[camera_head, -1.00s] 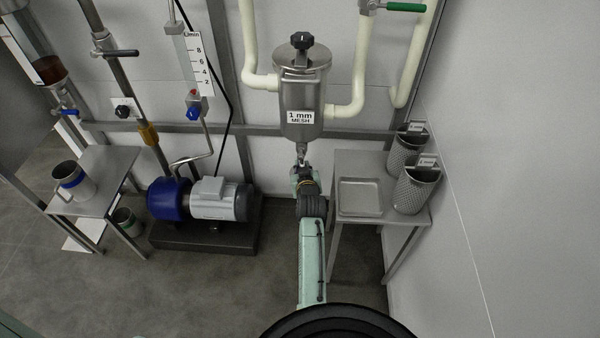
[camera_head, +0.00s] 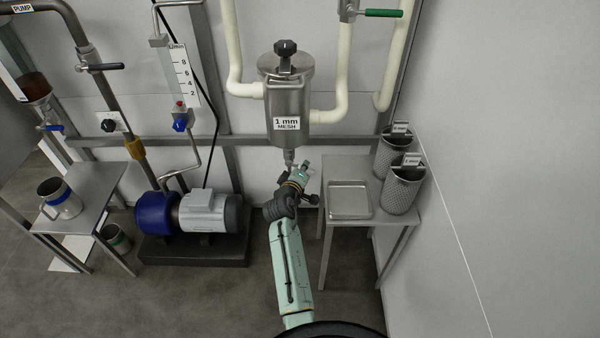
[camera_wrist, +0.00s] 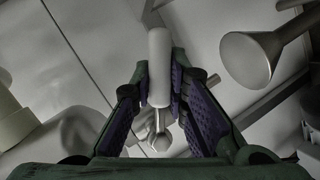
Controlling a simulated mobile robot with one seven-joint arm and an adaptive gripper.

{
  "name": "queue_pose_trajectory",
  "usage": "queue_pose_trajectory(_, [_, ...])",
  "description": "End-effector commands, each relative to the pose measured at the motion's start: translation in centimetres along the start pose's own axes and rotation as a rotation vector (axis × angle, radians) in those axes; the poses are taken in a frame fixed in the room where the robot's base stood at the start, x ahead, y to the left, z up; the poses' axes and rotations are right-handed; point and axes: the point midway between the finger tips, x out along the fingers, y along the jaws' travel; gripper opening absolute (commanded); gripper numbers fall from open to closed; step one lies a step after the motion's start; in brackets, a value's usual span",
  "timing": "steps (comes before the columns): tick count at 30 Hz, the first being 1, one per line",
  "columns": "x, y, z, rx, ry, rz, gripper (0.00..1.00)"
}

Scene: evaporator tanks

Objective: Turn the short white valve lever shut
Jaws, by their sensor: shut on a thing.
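The short white valve lever (camera_wrist: 159,45) shows in the wrist view as a pale rod with a rounded end. It lies between the two dark fingers of my gripper (camera_wrist: 159,82), which are shut on it. A small metal stem shows just below the rod. In the head view my gripper (camera_head: 302,168) is just below the steel strainer pot labelled "1 mm MESH" (camera_head: 290,104). The lever cannot be made out there, and I cannot tell its angle to the pipe.
A steel side table (camera_head: 344,175) stands close to the right of my arm, with a shallow tray (camera_head: 349,213) and two mesh baskets (camera_head: 403,187). A blue and grey pump (camera_head: 205,212) stands left. A green-handled valve (camera_head: 383,13) is above right. Floor between is clear.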

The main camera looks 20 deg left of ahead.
Motion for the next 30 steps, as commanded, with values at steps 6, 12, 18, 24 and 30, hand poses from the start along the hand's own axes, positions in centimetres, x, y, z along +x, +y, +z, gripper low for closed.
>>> queue_pose_trajectory(6, [-0.1,0.9,0.0,-0.18,-0.038,0.075,0.0])
queue_pose_trajectory(12, [-0.4,1.7,-0.1,-0.317,-0.067,0.133,0.0])
queue_pose_trajectory(18, [-0.6,2.2,-0.3,-0.412,-0.088,0.172,0.0])
queue_pose_trajectory(24, [-0.7,2.5,-0.5,-0.465,-0.099,0.194,0.0])
queue_pose_trajectory(30, [-0.7,2.7,-0.5,-0.484,-0.104,0.202,0.0])
